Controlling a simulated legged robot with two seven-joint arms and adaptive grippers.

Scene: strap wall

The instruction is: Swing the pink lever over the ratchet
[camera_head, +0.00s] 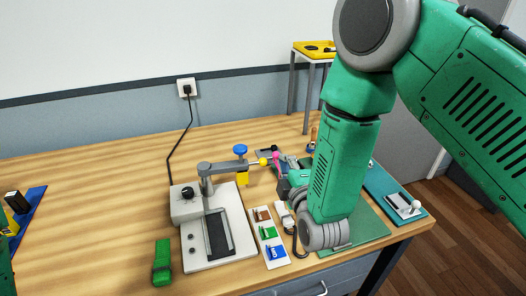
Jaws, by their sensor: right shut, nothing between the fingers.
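The pink lever (276,155) shows as a small pink knob in the middle of the head view, just right of a yellow ball. The ratchet and strap by it are small and partly hidden by my right arm, so I cannot make out the lever's angle. My right gripper (283,187) is shut and empty, low and slightly right of the pink knob. Its fingers are small and dark, and I cannot tell whether they touch anything. My left gripper is not in view.
A grey machine (237,252) with a swing arm and blue knob (240,149) stands left of my right gripper. A card tray (260,215) lies beside it. A green block (162,262) lies at front left. A green mat (362,229) is partly behind my arm. The left-middle tabletop is clear.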

